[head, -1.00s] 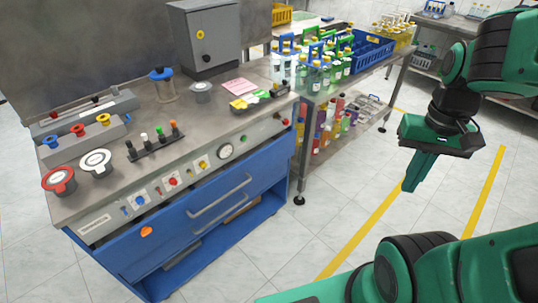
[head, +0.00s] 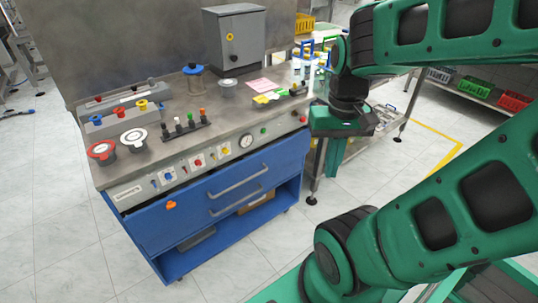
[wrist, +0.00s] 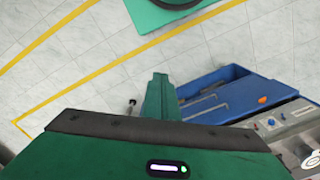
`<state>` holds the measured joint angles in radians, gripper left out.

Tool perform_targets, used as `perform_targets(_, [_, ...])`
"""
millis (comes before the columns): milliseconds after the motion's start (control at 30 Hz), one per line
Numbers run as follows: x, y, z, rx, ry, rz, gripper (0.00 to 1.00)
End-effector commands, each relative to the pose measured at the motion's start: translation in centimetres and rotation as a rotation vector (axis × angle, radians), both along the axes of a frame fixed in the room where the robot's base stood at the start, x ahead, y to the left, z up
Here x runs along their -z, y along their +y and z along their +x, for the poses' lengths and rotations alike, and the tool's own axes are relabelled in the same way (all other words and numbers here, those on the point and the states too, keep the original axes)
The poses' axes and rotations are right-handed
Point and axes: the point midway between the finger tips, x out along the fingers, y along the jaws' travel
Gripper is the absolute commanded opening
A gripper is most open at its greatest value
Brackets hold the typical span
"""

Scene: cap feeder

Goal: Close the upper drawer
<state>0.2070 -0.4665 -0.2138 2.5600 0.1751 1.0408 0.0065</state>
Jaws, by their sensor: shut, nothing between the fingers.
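The blue cabinet front (head: 150,228) sits below the steel bench panel in the head view. The upper drawer's long grey bar handle (head: 238,182) lies near its middle, and a second grey bar (head: 242,203) lies just below. I cannot tell clearly how far the upper drawer stands out. The blue unit (wrist: 222,90) also shows at the right of the wrist view. My gripper (head: 331,160) is shut and empty, pointing down, right of the cabinet in the picture and apart from the handles. Its fingers (wrist: 160,92) show together in the wrist view.
An orange latch (head: 171,205) sits on the blue front. The bench top (head: 178,152) holds red, white and coloured knobs and a grey box (head: 234,40). A side table with bottles stands behind my arm. The tiled floor in front of the cabinet is clear.

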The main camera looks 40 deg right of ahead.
Motion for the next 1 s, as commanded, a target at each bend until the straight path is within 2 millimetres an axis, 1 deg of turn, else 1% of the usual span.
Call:
perform_targets(367, [0.0, 0.0, 0.0, 0.000, 0.000, 0.000, 0.00])
perform_targets(433, [-0.4, 0.0, -1.0, 0.002, -0.011, 0.001, 0.00])
perform_targets(500, [-0.2, -0.2, -0.8, 0.011, -0.008, 0.002, 0.00])
perform_targets(567, [0.2, -0.4, -0.2, 0.024, -0.001, 0.005, 0.00])
perform_targets(633, [1.0, -0.3, 0.8, 0.046, 0.010, 0.012, 0.00])
perform_targets(767, [3.1, -1.1, 3.0, 0.102, 0.027, 0.042, 0.00])
perform_targets(1000, [8.2, -2.4, 6.9, 0.224, 0.038, 0.148, 0.00])
